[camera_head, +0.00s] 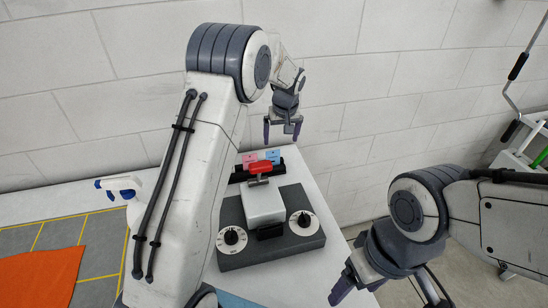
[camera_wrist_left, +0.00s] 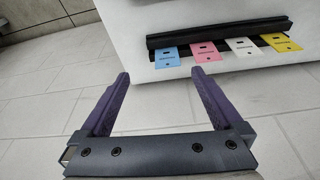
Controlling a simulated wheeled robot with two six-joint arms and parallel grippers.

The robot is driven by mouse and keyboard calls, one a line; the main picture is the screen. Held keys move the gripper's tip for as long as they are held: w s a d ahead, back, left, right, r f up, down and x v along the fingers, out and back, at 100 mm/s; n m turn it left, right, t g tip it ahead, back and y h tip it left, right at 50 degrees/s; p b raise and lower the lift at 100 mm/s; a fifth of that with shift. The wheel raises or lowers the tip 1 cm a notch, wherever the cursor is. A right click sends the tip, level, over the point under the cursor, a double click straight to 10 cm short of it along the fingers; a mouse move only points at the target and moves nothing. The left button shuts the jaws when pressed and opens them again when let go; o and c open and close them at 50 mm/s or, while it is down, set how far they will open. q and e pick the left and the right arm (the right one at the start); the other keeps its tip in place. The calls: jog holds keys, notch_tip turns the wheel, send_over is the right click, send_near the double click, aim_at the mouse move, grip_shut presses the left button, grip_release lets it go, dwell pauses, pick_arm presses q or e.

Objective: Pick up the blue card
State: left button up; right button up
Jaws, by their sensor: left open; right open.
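The blue card (camera_wrist_left: 166,58) stands at the left end of a black rack (camera_wrist_left: 215,35) in the left wrist view, beside a pink card (camera_wrist_left: 203,52). The blue card (camera_head: 272,154) also shows in the head view, behind the machine with the red-handled lever. My left gripper (camera_head: 282,132) is open and empty near the blue card. In the left wrist view its fingertips (camera_wrist_left: 160,75) point toward the card end of the rack, with no contact visible. My right gripper (camera_head: 352,284) is open at the lower right, away from the cards, and partly out of view.
A white card (camera_wrist_left: 241,46) and a yellow card (camera_wrist_left: 281,41) are in the same rack. A grey machine (camera_head: 271,249) with two dials and a red handle (camera_head: 260,168) stands on the white table.

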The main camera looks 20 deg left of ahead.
pick_arm(q)
jog(key=w+a+f, duration=0.2)
jog(key=a, duration=0.1)
jog(key=p, duration=0.2)
send_over(272, 153)
jog(key=s+d, duration=0.1)
jog(key=s, duration=0.1)
notch_tip(272, 153, down, 4)
jog(key=shift+w+f+n, duration=0.4)
jog(key=shift+w+f, duration=0.05)
jog(key=p+x, duration=0.2)
jog(key=x, duration=0.1)
jog(key=shift+w+a+f, duration=0.1)
jog(key=shift+w, duration=0.15)
jog(key=shift+w+f, duration=0.15)
jog(key=shift+f, duration=0.35)
jog(key=c, duration=1.4)
